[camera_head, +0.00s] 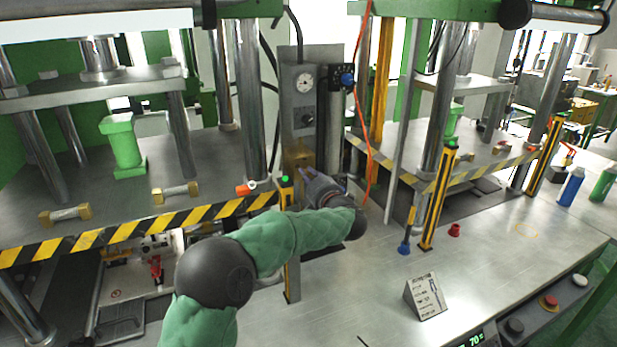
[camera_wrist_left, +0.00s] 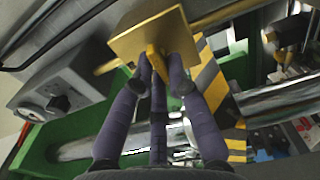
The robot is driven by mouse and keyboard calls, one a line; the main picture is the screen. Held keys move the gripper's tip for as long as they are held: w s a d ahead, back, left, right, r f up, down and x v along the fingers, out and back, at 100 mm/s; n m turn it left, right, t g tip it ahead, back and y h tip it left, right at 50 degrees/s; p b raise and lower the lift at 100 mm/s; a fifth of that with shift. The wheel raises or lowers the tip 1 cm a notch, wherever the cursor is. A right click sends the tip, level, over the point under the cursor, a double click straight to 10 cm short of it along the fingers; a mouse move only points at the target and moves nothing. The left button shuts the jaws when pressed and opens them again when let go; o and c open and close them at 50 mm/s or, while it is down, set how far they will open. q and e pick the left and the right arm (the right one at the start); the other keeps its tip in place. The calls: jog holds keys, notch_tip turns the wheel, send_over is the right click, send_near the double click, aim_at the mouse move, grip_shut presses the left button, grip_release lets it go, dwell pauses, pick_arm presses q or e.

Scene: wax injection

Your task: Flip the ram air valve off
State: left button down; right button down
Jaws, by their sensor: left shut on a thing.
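The ram air valve appears to be the brass block (camera_head: 298,154) low on the grey control panel at the centre of the head view. In the left wrist view it is a square brass plate (camera_wrist_left: 128,42) with a brass pipe running out either side. Its small yellow lever (camera_wrist_left: 155,62) sticks out between my fingers. My left gripper (camera_head: 303,174) reaches up to the valve, and in the left wrist view its purple-grey fingers (camera_wrist_left: 160,78) are shut on the lever. The fingers hide part of the lever. My right gripper is not in view.
A gauge (camera_head: 305,83) and a dark knob (camera_head: 307,118) sit on the panel above the valve. A striped bar (camera_head: 130,229) crosses the left press front. A yellow post (camera_head: 437,200) stands right of my arm. A small sign (camera_head: 425,297) stands on the bench.

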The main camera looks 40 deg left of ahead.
pick_arm(q)
jog(key=c, duration=1.2)
grip_release()
jog(key=shift+f, duration=0.1)
jog(key=v, duration=1.2)
